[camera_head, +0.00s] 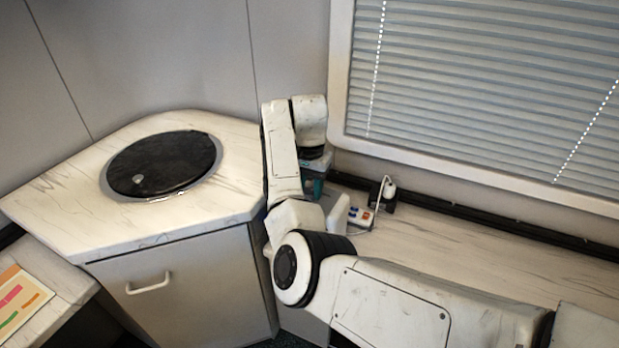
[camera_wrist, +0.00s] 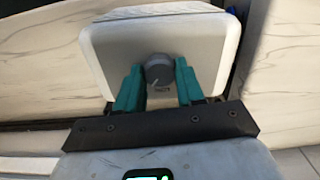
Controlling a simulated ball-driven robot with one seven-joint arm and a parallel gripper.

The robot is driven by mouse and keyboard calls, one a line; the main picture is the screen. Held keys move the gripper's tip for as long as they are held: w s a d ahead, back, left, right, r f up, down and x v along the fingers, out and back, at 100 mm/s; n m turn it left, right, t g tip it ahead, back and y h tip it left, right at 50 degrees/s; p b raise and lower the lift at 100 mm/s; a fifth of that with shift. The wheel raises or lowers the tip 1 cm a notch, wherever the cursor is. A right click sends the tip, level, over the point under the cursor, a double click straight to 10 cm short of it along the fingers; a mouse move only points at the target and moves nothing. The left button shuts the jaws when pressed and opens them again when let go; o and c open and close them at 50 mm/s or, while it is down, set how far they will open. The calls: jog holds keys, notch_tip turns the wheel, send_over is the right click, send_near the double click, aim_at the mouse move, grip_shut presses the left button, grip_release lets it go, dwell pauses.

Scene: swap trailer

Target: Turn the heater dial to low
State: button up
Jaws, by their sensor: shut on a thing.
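The heater (camera_wrist: 205,35) is a white box with rounded corners and a pale front panel in the wrist view. Its round grey dial (camera_wrist: 158,69) sticks out from the panel and bears a thin light mark pointing toward its lower left. A small label sits below the dial, too small to read. My gripper (camera_wrist: 160,68) has teal fingers, one on each side of the dial, and is shut on it. In the head view my gripper (camera_head: 317,186) is by the corner below the window, and my arm hides the dial. A white part (camera_head: 339,211) beside my arm may be the heater.
In the head view a marble-look counter (camera_head: 60,195) with a round black lid (camera_head: 163,163) stands at left, above a cabinet with a handle (camera_head: 148,284). A power strip (camera_head: 361,214) with a plugged-in white cord lies right of my gripper. Window blinds (camera_head: 490,90) are behind.

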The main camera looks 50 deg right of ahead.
jog(key=n+p, duration=0.1)
jog(key=p, duration=0.1)
jog(key=n+p, duration=0.1)
jog(key=n, duration=0.1)
jog(key=shift+r+n+p, duration=0.3)
jog(key=shift+p, duration=0.1)
jog(key=shift+f+n+p, duration=0.2)
jog(key=shift+n+p, duration=1.2)
jog(key=shift+n, duration=0.4)
jog(key=o, duration=1)
jog(key=shift+o, duration=0.2)
notch_tip(320, 180, up, 11)
jog(key=shift+f+b, duration=0.15)
jog(key=shift+b, duration=0.25)
